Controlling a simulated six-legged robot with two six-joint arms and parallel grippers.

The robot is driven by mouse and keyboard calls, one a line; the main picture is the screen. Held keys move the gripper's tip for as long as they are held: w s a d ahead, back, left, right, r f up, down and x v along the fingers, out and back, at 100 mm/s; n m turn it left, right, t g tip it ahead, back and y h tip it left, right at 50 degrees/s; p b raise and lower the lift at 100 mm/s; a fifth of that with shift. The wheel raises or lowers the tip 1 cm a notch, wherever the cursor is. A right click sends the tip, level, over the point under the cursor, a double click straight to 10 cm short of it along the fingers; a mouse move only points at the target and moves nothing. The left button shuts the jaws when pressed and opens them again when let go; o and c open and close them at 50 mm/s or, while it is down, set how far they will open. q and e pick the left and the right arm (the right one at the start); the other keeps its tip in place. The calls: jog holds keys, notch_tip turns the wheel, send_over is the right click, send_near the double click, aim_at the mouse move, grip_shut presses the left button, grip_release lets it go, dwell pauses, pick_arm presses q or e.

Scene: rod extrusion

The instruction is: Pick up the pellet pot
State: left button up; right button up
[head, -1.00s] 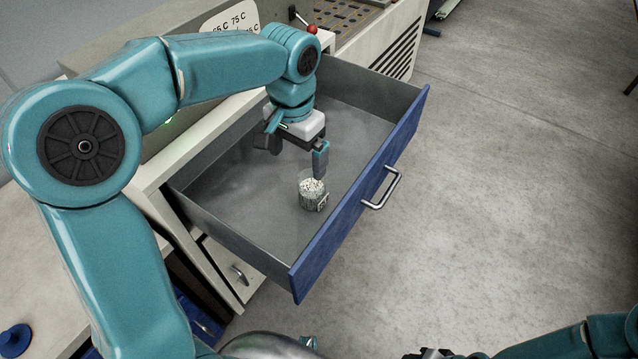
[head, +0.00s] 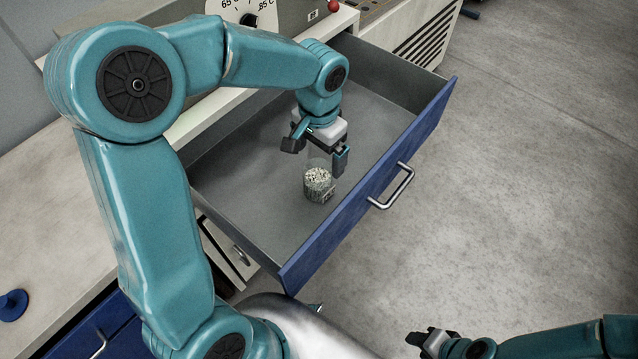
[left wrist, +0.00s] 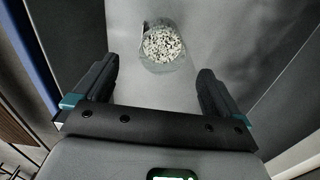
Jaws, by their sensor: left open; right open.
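The pellet pot (head: 319,184) is a small clear pot of whitish pellets. It stands upright on the grey floor of the open drawer (head: 262,196). My left gripper (head: 315,166) is open and empty, inside the drawer just above and behind the pot in the head view. In the left wrist view the pot (left wrist: 162,45) lies beyond the fingertips, roughly midway between the open fingers (left wrist: 158,75), with a small handle or tab at its upper left. My right gripper (head: 424,338) is at the bottom right of the head view, open, well away from the drawer.
The drawer has grey walls and a blue front (head: 330,238) with a metal handle (head: 392,187). A machine with a dial (head: 249,19) stands behind. A blue knob-like object (head: 13,304) sits on the left worktop. The floor at right is clear.

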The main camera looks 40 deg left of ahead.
aim_at(318, 170)
pick_arm(q)
notch_tip(318, 170, down, 6)
jog(key=shift+s+a+f, duration=0.15)
jog(key=shift+f, duration=0.65)
jog(key=shift+r, duration=0.1)
jog(key=c, duration=1.8)
